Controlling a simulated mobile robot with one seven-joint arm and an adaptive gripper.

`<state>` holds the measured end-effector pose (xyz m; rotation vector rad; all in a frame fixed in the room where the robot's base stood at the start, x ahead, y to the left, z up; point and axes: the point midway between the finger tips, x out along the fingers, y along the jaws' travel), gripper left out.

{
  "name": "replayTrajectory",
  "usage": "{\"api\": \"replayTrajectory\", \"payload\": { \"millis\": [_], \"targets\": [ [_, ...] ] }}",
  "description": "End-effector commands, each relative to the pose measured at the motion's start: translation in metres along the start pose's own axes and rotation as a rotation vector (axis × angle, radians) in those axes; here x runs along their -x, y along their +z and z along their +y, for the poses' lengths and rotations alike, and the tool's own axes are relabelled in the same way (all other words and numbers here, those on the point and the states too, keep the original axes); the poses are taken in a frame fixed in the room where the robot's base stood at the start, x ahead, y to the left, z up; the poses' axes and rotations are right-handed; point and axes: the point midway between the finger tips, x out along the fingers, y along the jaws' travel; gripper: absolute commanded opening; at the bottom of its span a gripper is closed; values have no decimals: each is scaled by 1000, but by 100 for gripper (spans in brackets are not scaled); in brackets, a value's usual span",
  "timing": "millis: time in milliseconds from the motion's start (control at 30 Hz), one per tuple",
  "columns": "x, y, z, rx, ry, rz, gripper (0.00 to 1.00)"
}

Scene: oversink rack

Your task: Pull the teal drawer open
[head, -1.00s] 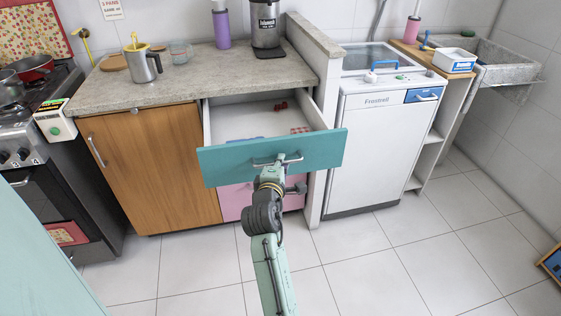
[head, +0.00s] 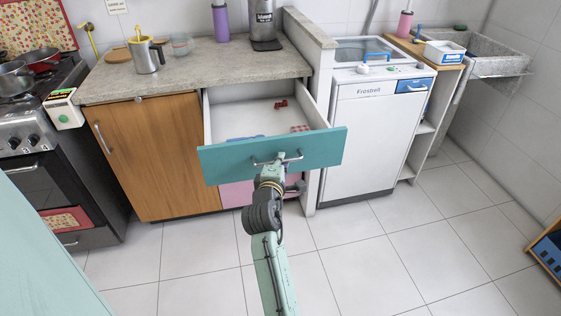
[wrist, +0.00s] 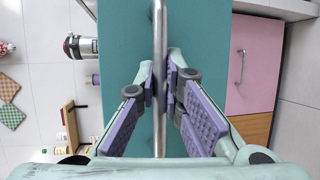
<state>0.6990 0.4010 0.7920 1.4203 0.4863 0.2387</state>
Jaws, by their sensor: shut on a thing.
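The teal drawer (head: 230,160) is pulled well out from under the counter, with its white inside showing. A few red items and cloth-like items lie in it. Its metal bar handle (head: 292,157) is on the front. My gripper (head: 277,162) is at the handle. In the wrist view, the two purple-padded fingers of my gripper (wrist: 166,88) are shut around the handle bar (wrist: 160,30), one on each side, in front of the teal drawer front (wrist: 120,60).
A pink drawer (head: 236,195) is below the teal one. A wooden cabinet door (head: 155,160) is to the left, a white Frostrell appliance (head: 370,135) to the right. The counter (head: 200,75) holds a mug, a jar and a purple bottle. The tiled floor (head: 370,260) is clear.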

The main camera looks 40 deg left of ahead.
Motion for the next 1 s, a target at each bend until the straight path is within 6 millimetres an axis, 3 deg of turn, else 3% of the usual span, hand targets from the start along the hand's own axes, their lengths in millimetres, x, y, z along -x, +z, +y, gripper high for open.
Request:
{"api": "replayTrajectory", "payload": {
  "millis": [67,100,233,567,733,1000],
  "targets": [
    [0,-1,1,2,2,2,0],
    [0,-1,1,2,2,2,10],
    [0,-1,0,1,1,2,18],
    [2,0,0,0,0,1,18],
    [24,-1,-1,0,0,2,18],
    [82,-1,-1,-1,-1,3,18]
  ]
}}
